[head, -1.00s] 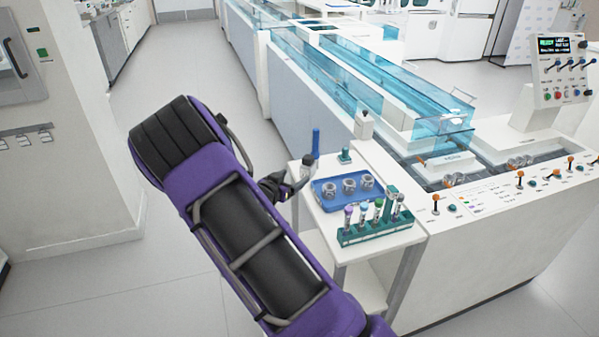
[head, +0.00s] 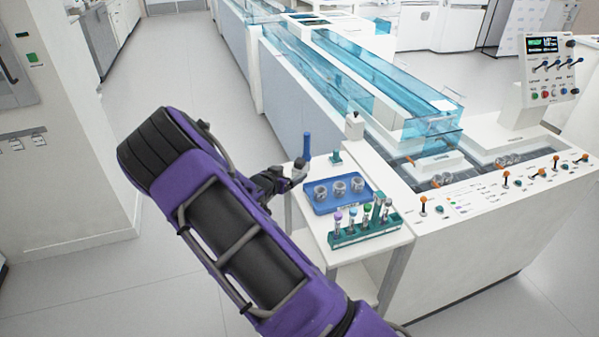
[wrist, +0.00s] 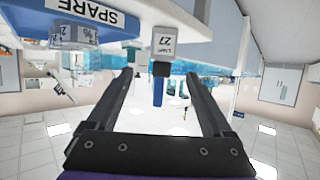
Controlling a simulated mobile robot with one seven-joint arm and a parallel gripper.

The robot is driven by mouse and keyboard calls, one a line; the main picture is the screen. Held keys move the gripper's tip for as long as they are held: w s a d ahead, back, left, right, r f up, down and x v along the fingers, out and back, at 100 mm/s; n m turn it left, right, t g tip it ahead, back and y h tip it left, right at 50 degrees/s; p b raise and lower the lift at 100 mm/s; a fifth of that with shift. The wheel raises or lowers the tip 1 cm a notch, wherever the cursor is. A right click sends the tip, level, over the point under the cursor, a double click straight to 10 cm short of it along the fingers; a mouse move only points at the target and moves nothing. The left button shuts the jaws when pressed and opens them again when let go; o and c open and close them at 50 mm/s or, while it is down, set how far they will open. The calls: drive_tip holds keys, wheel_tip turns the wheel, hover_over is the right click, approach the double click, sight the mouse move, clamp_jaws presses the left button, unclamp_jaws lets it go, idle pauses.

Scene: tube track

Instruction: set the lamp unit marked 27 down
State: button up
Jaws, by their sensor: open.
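The lamp unit marked 27 (wrist: 163,42) stands on the side table in the wrist view, which is upside down. It has a pale grey labelled body and a blue handle (wrist: 158,93). In the head view the blue handle (head: 307,143) rises upright at the table's back left corner. My gripper (wrist: 160,74) is open, with one finger on each side of the unit in the picture. I cannot tell how far the fingertips reach around it. In the head view my gripper (head: 290,177) is at the table's left edge, partly hiding the unit's body.
A blue tray (head: 364,202) with three metal round pieces lies beside the unit. A label reading SPARE (wrist: 93,12) shows near it. A green rack (head: 377,236) of capped tubes stands in front. A white bottle (head: 354,128) stands behind, near the blue-glazed track.

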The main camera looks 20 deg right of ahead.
sight(297, 169)
drive_tip(key=x, duration=0.8)
drive_tip(key=shift+w+f, duration=0.2)
drive_tip(key=shift+w, duration=0.05)
clamp_jaws()
